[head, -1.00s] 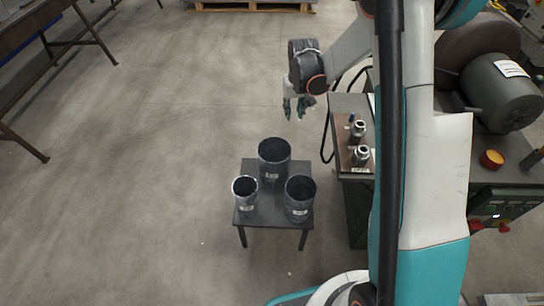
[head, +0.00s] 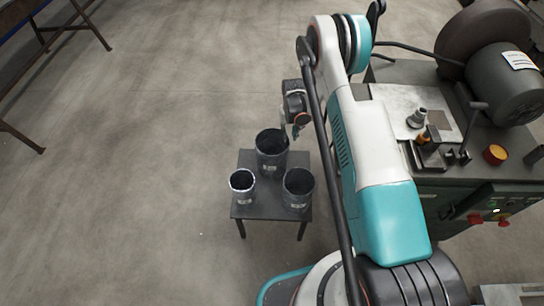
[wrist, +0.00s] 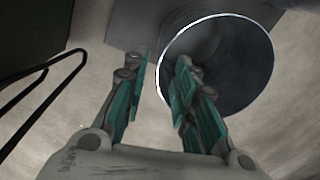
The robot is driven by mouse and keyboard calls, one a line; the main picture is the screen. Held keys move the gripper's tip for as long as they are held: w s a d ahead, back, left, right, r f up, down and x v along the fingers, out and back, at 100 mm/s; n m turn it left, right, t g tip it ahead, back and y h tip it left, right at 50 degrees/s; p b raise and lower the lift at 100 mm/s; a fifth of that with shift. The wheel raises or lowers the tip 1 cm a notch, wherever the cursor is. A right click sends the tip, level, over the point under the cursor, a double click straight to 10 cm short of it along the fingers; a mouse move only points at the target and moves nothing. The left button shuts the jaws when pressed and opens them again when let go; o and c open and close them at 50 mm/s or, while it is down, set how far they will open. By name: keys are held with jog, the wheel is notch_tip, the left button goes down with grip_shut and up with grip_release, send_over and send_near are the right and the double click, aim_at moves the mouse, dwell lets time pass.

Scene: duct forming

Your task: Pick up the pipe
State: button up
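Three dark open-topped pipes stand upright on a small dark table (head: 265,212). They are a back pipe (head: 270,164), a front left pipe (head: 243,190) and a front right pipe (head: 298,192). My gripper (head: 287,140) is at the right side of the back pipe's rim in the head view. In the wrist view, my gripper (wrist: 163,78) is open. Its right finger overlaps the opening of a pipe (wrist: 236,62) and its left finger is outside the bright rim, so they straddle the wall. I cannot tell whether either finger touches it.
A machine bench (head: 470,165) with metal fittings and a large motor (head: 495,85) stands to the right of the table. A long dark rack (head: 22,22) is at the upper left. The floor left of the table is clear.

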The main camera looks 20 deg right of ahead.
aim_at(288, 149)
jog(key=shift+a+f+b, duration=0.15)
jog(key=shift+f+b, duration=2.1)
jog(key=shift+f, duration=3.4)
jog(key=shift+r, duration=0.1)
grip_shut()
